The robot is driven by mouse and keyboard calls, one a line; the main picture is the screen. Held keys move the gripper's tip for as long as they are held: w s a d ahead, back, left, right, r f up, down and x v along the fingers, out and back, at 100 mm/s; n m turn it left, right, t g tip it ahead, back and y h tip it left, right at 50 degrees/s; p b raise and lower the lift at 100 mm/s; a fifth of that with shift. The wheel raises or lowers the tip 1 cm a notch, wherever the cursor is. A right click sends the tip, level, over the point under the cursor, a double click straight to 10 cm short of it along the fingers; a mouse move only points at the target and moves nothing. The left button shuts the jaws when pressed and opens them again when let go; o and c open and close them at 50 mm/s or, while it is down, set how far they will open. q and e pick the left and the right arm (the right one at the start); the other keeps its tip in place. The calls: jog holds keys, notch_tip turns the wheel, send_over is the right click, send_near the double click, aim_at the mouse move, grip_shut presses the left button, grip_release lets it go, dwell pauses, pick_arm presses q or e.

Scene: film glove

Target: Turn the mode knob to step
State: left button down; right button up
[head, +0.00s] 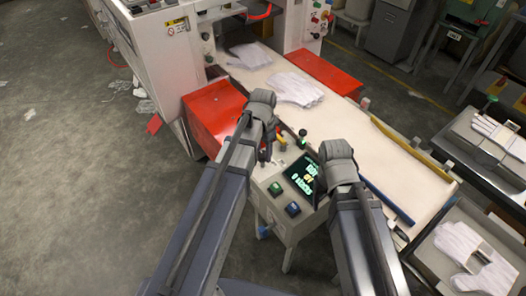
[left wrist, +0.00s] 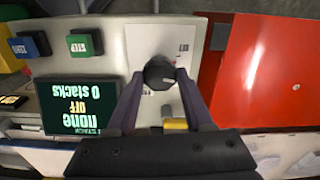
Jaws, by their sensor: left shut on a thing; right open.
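The mode knob (left wrist: 158,72) is a small dark round knob on a pale plate of the control panel (left wrist: 115,60). In the left wrist view it sits between the fingertips of my left gripper (left wrist: 159,80), which is shut on it. In the head view my left gripper (head: 266,152) hides the knob. The knob's pointer and the plate's marks are too small to read. The screen (left wrist: 83,107) beside the knob reads "none", "OFF" and "0 stacks", upside down in the wrist view. My right gripper (head: 322,184) is open and empty by the screen's right side.
A green button (left wrist: 85,43) and a blue button (left wrist: 28,45) are on the panel. A yellow part (left wrist: 175,125) is close by the knob. Red covers (head: 213,113) flank the pale work table (head: 345,125), which bears white gloves (head: 293,88). Open floor lies left.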

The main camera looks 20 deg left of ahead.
aim_at(263, 154)
pick_arm(q)
jog(key=m, duration=0.3)
jog(key=shift+m, duration=2.2)
jog(key=shift+c, duration=1.4)
grip_release()
jog(key=shift+r, duration=0.15)
notch_tip(263, 154, up, 8)
jog(key=p, duration=0.8)
jog(key=shift+f, duration=0.2)
